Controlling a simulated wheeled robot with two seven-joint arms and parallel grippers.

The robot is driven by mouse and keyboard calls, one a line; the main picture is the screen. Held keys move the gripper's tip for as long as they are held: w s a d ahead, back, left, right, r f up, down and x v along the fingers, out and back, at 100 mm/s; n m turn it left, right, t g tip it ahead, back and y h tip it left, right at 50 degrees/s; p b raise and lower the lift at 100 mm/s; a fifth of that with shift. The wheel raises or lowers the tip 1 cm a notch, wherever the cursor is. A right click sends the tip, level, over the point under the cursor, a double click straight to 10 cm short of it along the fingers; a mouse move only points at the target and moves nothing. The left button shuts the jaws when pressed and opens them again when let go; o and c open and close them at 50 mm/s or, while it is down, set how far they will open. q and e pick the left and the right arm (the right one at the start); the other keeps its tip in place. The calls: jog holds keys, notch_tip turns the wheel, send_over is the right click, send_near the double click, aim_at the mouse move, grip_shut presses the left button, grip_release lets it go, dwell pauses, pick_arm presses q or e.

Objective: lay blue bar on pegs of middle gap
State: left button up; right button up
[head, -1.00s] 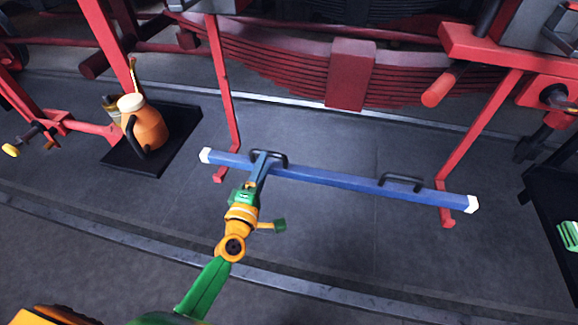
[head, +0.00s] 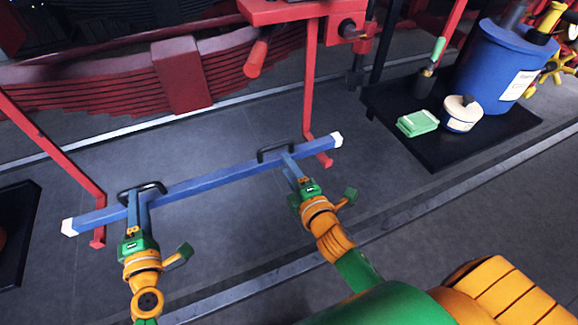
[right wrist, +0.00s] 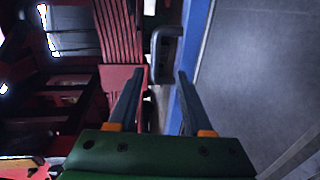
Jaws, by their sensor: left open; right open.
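The blue bar (head: 205,184), with white end caps, spans two red posts in the head view. Its ends lie just above the posts' foot pegs, the left peg (head: 98,238) and the right peg (head: 325,160); I cannot tell whether it touches them. My left gripper (head: 139,194) is open at the bar's left black handle (head: 150,187). My right gripper (head: 288,156) is open at the right black handle (head: 272,151). In the right wrist view, that handle (right wrist: 166,44) shows ahead between the spread fingers, with the bar (right wrist: 192,50) beside it.
A red leaf spring (head: 180,75) stands behind the bar. At right, a black mat (head: 440,155) holds a blue drum (head: 497,70), a white tin (head: 461,113) and a green cloth (head: 417,122). Another dark mat (head: 18,225) lies at left. The floor around the bar is clear.

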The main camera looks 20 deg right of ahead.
aim_at(137, 188)
jog(key=w, duration=0.9)
jog(key=shift+f, duration=0.35)
jog(key=s, duration=0.5)
jog(key=shift+r, duration=0.4)
pick_arm(q)
jog(key=shift+w, duration=2.5)
pick_arm(e)
jog(key=shift+w, duration=0.1)
